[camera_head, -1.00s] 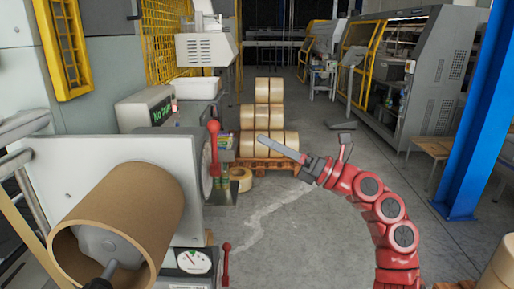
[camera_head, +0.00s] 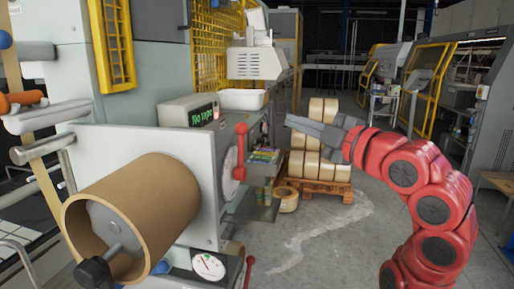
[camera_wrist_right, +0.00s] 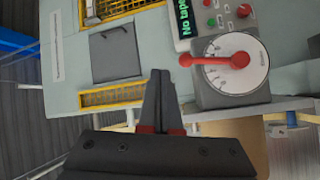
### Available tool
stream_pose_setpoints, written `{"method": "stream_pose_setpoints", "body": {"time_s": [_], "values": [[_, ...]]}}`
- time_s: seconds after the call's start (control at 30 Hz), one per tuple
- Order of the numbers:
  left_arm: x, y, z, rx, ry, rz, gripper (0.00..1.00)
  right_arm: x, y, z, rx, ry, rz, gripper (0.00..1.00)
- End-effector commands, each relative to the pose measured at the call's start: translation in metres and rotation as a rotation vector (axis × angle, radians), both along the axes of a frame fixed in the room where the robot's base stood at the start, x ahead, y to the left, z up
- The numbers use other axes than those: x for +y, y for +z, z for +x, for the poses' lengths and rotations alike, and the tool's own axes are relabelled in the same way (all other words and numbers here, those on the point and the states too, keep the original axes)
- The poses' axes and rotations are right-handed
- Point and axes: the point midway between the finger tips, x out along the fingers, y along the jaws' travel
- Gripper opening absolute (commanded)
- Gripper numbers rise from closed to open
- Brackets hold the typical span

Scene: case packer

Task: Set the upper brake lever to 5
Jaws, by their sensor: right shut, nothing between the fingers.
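The upper brake lever (camera_head: 241,152) is red with a ball knob and stands upright in front of a round white dial (camera_head: 229,182) on the machine's side. In the right wrist view, which is turned sideways, the lever (camera_wrist_right: 212,60) lies across its dial (camera_wrist_right: 240,82), knob toward the left; the scale figures are too small to read. My right gripper (camera_head: 288,121) is shut and empty, to the right of the lever and apart from it. Its fingertips (camera_wrist_right: 161,72) also show in the wrist view, clear of the lever. My left gripper is out of view.
A lower red lever (camera_head: 249,272) stands beside a small gauge (camera_head: 208,266). A large cardboard roll (camera_head: 150,205) projects at left. A "No tape" display (camera_head: 201,118) sits above the dial. A pallet (camera_head: 318,190) with tape rolls stands behind; floor to the right is open.

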Motion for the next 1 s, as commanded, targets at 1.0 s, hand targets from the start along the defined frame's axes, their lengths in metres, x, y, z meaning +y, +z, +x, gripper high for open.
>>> {"method": "stream_pose_setpoints", "body": {"time_s": [1.0], "values": [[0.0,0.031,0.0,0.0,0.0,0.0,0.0,0.111,-0.048,0.044,0.027,0.18,-0.232,0.0]]}}
